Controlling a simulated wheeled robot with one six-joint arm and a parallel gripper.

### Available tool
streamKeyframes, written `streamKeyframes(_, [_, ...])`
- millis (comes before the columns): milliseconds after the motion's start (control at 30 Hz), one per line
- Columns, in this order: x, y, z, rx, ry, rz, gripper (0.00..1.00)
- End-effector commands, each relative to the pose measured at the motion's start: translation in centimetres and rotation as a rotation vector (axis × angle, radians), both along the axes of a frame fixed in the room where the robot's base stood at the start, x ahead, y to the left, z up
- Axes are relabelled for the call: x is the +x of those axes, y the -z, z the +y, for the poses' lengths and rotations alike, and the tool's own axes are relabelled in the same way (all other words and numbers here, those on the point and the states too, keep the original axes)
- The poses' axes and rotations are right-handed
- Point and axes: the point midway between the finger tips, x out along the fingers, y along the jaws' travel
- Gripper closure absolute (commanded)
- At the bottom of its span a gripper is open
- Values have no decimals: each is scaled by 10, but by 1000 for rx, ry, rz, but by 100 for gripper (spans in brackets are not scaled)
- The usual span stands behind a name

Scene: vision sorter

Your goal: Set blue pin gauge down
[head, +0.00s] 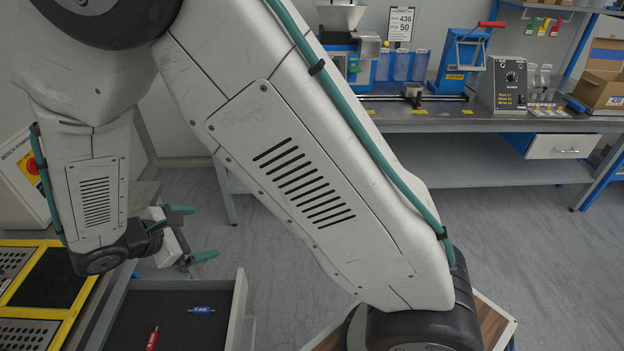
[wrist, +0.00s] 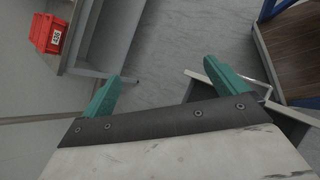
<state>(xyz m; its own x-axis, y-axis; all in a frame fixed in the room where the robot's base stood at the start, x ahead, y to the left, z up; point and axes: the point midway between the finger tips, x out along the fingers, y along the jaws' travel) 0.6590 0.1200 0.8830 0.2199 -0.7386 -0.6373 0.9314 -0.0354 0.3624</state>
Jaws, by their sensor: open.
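The blue pin gauge (head: 201,310) lies flat on the dark lining of an open drawer (head: 238,305) in the head view. It is apart from my gripper. My gripper (head: 194,233) is open and empty, with its green fingers above and beyond the drawer's far edge. In the wrist view, the spread fingers of my gripper (wrist: 162,72) have nothing between them but grey floor further off. I do not see the blue gauge in the wrist view.
A red pin gauge (head: 151,340) lies in the same drawer, left of the blue one. A yellow-edged tray (head: 68,300) stands left of the drawer. A workbench (head: 480,122) with devices stands at the back. A red bin (wrist: 48,34) shows in the wrist view.

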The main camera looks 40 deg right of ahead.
Motion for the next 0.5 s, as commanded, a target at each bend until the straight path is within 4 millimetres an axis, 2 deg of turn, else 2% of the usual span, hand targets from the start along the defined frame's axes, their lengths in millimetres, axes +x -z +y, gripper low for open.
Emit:
streamKeyframes(33, [-4, -26, -19, 45, 83, -29, 3])
streamKeyframes(200, [-33, -89, -70, 188, 343, -102, 3])
streamKeyframes(367, [-73, -136, -110, 333, 572, -173, 3])
streamKeyframes(500, [-113, -167, -135, 468, 758, -237, 3])
